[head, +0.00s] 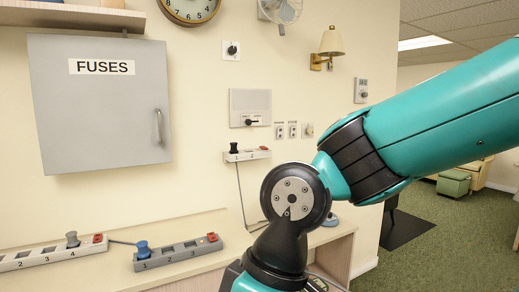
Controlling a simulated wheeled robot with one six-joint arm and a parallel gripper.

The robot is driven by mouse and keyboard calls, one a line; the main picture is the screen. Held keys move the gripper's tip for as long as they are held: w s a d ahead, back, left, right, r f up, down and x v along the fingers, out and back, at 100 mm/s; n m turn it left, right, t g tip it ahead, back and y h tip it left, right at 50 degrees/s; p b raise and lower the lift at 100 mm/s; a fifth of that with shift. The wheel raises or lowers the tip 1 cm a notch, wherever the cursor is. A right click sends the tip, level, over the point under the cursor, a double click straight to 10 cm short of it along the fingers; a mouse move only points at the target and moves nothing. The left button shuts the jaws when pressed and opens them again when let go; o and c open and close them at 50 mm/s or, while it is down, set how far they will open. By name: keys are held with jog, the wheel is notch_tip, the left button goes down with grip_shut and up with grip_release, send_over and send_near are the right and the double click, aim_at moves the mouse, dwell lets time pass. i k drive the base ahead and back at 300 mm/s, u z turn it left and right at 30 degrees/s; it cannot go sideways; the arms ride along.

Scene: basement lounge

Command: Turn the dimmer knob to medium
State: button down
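A black round knob (232,50) on a small white wall plate sits high on the cream wall, right of the fuse box; it looks like a dimmer. Its pointer and any setting marks are too small to read. A beige panel (250,100) with a dark knob or handle at its lower edge is below it. Another small round control (309,130) sits right of the wall switches. My arm crosses the right and lower middle of the head view, apart from the black knob in the picture. My gripper is not in view.
A grey fuse box (100,110) hangs at left. Power strips (180,252) with plugs lie on the wooden counter (195,280); another strip (247,155) is on the wall. A wall lamp (331,45), clock (190,8) and thermostat-like device (361,90) are near. Green carpet is open at right.

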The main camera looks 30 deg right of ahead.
aim_at(310, 131)
jog(key=z, duration=1.55)
jog(key=i, duration=2.4)
jog(key=u, duration=0.25)
